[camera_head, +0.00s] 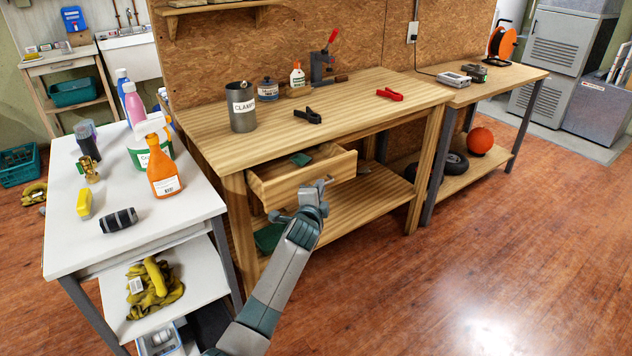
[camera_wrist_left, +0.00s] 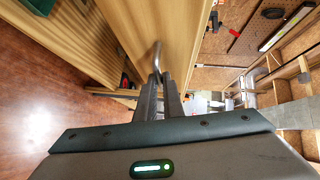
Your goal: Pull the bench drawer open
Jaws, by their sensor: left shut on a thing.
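The bench drawer (camera_head: 290,190) is a light wooden box under the workbench top (camera_head: 340,95), and it stands partly open, with something green inside. Its front panel (camera_wrist_left: 145,35) fills the upper part of the left wrist view. A metal bar handle (camera_wrist_left: 157,56) stands out from that panel. My left gripper (camera_head: 318,190) is at the right part of the drawer front. In the left wrist view my left gripper's fingers (camera_wrist_left: 160,85) are shut on the handle. My right gripper is in neither view.
A white side table (camera_head: 60,235) with bottles and tools stands close on the left. Clamps and a grey can (camera_head: 241,106) are on the benchtop. An orange ball (camera_head: 481,140) lies on a low shelf at right. The wooden floor in front is clear.

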